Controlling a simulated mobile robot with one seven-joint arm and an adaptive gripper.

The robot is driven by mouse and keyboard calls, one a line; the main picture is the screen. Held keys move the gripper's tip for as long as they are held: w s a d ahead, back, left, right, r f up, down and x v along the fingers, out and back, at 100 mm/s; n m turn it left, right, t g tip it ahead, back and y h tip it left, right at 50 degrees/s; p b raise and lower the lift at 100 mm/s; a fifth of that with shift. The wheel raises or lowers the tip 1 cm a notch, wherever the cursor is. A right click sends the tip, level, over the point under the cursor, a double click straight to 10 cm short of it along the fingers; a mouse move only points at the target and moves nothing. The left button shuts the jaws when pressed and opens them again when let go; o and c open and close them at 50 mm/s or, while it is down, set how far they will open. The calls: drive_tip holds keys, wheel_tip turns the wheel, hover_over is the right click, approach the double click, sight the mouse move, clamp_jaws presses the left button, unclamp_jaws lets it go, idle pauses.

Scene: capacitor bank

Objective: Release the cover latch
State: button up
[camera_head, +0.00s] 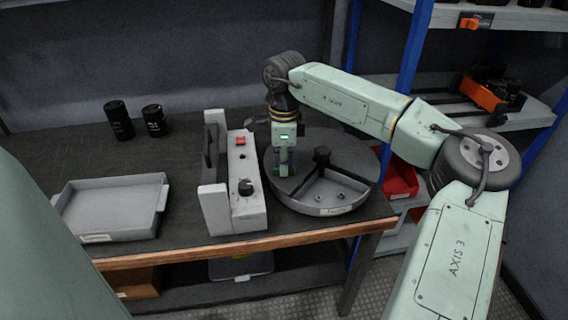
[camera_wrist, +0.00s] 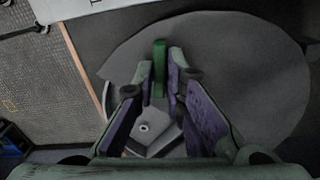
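The cover latch appears to be the small green upright piece (camera_wrist: 160,68) on the round grey drum (camera_head: 335,208). In the head view, my gripper (camera_head: 284,172) points down over the left part of the drum, and green shows at its fingertips. In the wrist view, the fingertips (camera_wrist: 161,82) stand on either side of the green piece with very little gap. I cannot tell whether they press on it. The drum's flat top is partly cut away at the front, showing a recess with small bolts. A black knob (camera_head: 322,155) stands near its middle.
A grey box (camera_head: 245,180) with a red switch and black dial stands close left of the drum. Further left are a shallow tray (camera_head: 110,234) and two black cylinders (camera_head: 119,121) (camera_head: 154,121). Shelves with blue posts (camera_head: 412,60) and a red bin (camera_head: 400,180) stand right.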

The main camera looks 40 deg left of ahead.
drive_tip(key=o, duration=0.4)
drive_tip(key=shift+r, duration=0.1)
wheel_tip(320, 180, up, 12)
idle(0.5)
idle(0.4)
